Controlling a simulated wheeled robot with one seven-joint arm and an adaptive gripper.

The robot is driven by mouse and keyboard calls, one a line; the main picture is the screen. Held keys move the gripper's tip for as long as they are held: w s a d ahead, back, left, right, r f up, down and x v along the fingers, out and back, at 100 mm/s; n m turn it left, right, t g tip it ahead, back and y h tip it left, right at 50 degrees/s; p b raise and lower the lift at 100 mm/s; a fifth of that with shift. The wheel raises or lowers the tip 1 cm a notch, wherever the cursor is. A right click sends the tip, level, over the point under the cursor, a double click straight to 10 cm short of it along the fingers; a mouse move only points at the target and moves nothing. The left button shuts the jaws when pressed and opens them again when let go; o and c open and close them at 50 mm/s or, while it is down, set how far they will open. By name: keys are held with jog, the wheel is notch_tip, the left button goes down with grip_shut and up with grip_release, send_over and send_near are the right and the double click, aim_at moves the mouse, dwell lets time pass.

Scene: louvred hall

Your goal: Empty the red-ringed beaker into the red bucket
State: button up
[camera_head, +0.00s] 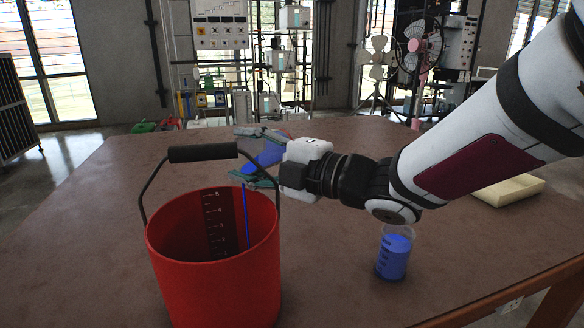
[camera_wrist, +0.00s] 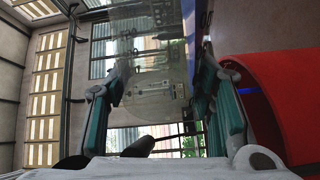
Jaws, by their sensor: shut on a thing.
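My gripper (camera_head: 256,154) is shut on a clear beaker (camera_head: 268,152) and holds it tilted above the right side of the red bucket (camera_head: 213,285). Blue liquid shows in the held beaker, and a thin blue stream (camera_head: 246,215) falls from it inside the bucket's rim. I cannot make out a red ring on this beaker clearly. In the wrist view, the clear beaker (camera_wrist: 155,90) is between the teal fingers of my gripper (camera_wrist: 160,86). The bucket (camera_wrist: 268,75) is at the right there, with a bit of the blue stream in front of its opening.
A second beaker (camera_head: 394,255) with blue liquid stands upright on the brown table (camera_head: 90,225), right of the bucket. A pale tray (camera_head: 508,190) lies at the right. The bucket's black-gripped handle (camera_head: 203,152) stands up over its opening. The table's left part is clear.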

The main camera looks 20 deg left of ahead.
jog(key=shift+s+n+b, duration=0.2)
jog(key=shift+n+b, duration=0.4)
jog(key=shift+b, duration=0.4)
dwell(0.9)
jog(key=m+p, duration=0.1)
jog(key=w+m+p, duration=0.1)
jog(key=m, duration=0.1)
jog(key=shift+d+p, duration=0.1)
jog(key=shift+p, duration=0.2)
jog(key=shift+f, duration=0.2)
jog(key=shift+m, duration=0.3)
jog(key=shift+w+f+m+p, duration=0.1)
jog(key=shift+w+m+p, duration=0.1)
jog(key=shift+m+p, duration=0.65)
jog(key=shift+w+d+f+m, duration=0.1)
jog(key=shift+f+m, duration=0.1)
jog(key=shift+m, duration=0.15)
jog(key=shift+w+r+p, duration=0.1)
jog(key=shift+p, duration=0.2)
